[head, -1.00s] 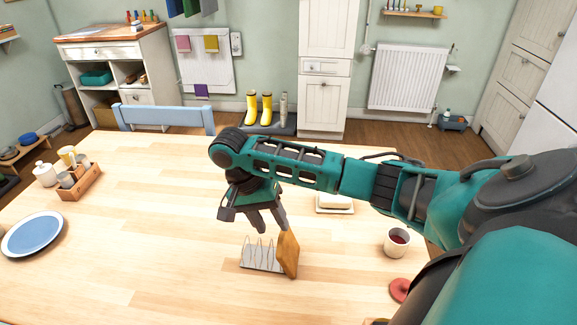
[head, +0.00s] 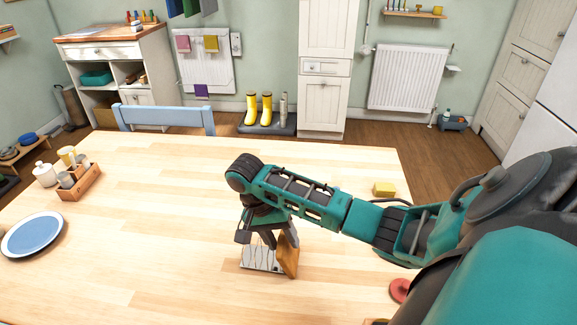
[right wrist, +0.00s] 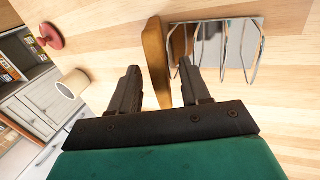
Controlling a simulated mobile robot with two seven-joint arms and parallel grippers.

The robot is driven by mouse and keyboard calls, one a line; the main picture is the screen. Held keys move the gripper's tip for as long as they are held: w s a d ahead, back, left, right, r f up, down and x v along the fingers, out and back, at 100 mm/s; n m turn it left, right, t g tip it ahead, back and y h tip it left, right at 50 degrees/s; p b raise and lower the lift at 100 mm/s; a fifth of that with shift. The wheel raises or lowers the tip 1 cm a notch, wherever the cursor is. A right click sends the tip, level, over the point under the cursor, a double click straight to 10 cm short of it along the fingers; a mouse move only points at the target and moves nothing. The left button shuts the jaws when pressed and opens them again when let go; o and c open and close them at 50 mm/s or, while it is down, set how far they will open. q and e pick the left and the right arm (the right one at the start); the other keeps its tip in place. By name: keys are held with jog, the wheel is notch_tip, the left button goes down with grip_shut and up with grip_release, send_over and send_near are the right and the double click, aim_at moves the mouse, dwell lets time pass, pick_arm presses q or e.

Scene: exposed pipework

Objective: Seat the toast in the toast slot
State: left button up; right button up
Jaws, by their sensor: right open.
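The brown slice of toast (head: 289,264) stands upright at the right end of the metal toast rack (head: 258,262) on the wooden table. In the right wrist view the toast (right wrist: 156,58) is beside the rack's outermost wire (right wrist: 187,68); I cannot tell whether it sits inside a slot. My right gripper (head: 280,238) is above the toast and rack, pointing down. In the right wrist view its open fingers (right wrist: 160,75) are on either side of the toast, with gaps showing. The gripper hides part of the rack's wires in the head view. My left gripper is out of view.
A yellow butter block (head: 383,190) is behind my right arm. A red object (head: 399,289) lies at the right, and a mug (right wrist: 72,84) shows in the wrist view. A blue plate (head: 33,235) and a wooden caddy (head: 80,183) are left. The table's middle-left is clear.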

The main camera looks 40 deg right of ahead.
jog(key=c, duration=0.7)
jog(key=shift+o, duration=0.2)
jog(key=shift+w+r, duration=0.1)
jog(key=shift+r, duration=0.05)
jog(key=shift+w+r, duration=0.1)
jog(key=shift+r, duration=0.7)
notch_tip(320, 180, up, 18)
jog(key=shift+r, duration=0.1)
